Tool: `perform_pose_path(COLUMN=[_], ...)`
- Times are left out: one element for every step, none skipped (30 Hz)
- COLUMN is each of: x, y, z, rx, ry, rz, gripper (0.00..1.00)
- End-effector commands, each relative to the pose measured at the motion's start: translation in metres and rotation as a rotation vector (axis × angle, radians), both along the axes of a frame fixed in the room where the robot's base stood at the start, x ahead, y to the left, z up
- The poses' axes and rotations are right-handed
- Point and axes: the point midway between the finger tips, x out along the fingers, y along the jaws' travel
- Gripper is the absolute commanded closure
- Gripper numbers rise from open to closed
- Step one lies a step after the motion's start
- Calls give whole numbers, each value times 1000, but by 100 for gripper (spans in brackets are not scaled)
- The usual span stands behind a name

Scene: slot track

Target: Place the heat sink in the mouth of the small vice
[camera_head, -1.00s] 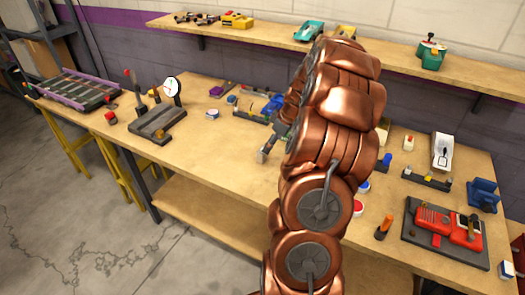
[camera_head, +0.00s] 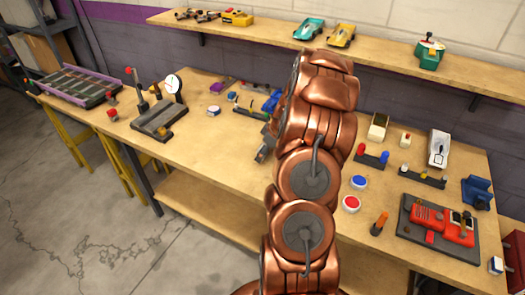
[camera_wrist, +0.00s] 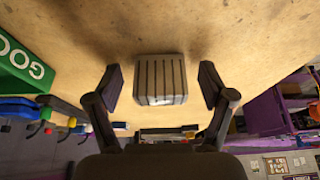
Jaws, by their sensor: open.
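In the wrist view a grey ribbed block, the heat sink (camera_wrist: 160,66), stands on the bare wooden bench top. My gripper (camera_wrist: 161,87) is open, with one dark finger to the left of the heat sink and one to the right. Gaps show on both sides, so neither finger appears to touch it. In the head view my arm hides the heat sink and most of the gripper. A blue block-shaped thing (camera_head: 478,192), perhaps the small vice, stands at the bench's right end; its mouth cannot be made out.
A green box (camera_wrist: 25,65) stands left in the wrist view. A shelf (camera_head: 385,58) hangs above.

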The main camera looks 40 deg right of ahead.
Motion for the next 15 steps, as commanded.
perform_pose_path(x=[0,0,0,0,0,0,0,0,0,0,0,0,0,0,0], y=[0,0,0,0,0,0,0,0,0,0,0,0,0,0,0], z=[0,0,0,0,0,0,0,0,0,0,0,0,0,0,0], rx=[0,0,0,0,0,0,0,0,0,0,1,1,1,1,1], ry=[0,0,0,0,0,0,0,0,0,0,0,0,0,0,0], rz=[0,0,0,0,0,0,0,0,0,0,0,0,0,0,0], gripper=[19,19,19,19,20,24,27,30,34,38,41,45,48,51,55])
